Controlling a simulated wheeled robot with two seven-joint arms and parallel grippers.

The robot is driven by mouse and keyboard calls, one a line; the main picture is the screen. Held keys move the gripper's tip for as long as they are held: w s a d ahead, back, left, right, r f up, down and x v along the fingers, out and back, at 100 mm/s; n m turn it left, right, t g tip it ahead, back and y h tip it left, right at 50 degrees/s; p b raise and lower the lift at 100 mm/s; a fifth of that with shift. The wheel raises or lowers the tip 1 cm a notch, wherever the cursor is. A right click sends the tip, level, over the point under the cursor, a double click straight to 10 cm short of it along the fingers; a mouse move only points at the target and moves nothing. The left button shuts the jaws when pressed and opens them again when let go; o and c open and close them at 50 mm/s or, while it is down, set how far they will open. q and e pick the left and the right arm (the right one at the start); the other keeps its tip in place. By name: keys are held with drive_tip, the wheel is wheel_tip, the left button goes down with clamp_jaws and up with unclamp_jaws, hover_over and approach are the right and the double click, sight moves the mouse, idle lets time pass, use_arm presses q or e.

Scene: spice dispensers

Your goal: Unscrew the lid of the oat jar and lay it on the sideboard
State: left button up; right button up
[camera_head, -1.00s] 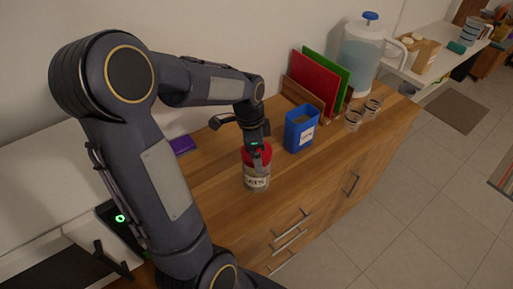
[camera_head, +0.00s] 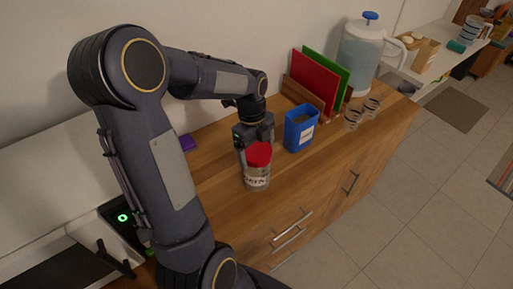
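The oat jar (camera_head: 257,180) stands upright on the wooden sideboard (camera_head: 222,205), with clear walls and a pale label facing the front. Its red lid (camera_head: 259,154) sits on top of the jar. My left gripper (camera_head: 254,147) reaches down from behind, right at the lid. One dark finger shows at the lid's left side. The other finger is not clearly visible, so I cannot tell whether the gripper is closed on the lid. My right gripper is not in view.
A blue container (camera_head: 299,130) stands just right of the jar. Behind it are red (camera_head: 314,80) and green boards in a wooden rack, a water dispenser (camera_head: 361,55) and glass jars (camera_head: 353,118). A purple item (camera_head: 187,142) lies at the back left. The sideboard's front left is clear.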

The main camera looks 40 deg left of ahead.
sight(257, 150)
use_arm(q)
drive_tip(key=c, duration=0.6)
drive_tip(key=n, duration=0.3)
drive_tip(key=shift+n+t+b, duration=0.3)
drive_tip(key=shift+n+b, duration=0.05)
drive_tip(key=shift+n, duration=0.05)
drive_tip(key=o, duration=0.5)
drive_tip(key=shift+n, duration=0.6)
drive_tip(key=shift+c, duration=0.2)
drive_tip(key=c, duration=0.4)
drive_tip(key=shift+r, duration=0.1)
drive_tip(key=shift+r+p, duration=0.9)
drive_tip(key=shift+r, duration=0.1)
drive_tip(key=shift+r+p, duration=1.55)
drive_tip(key=shift+r, duration=0.4)
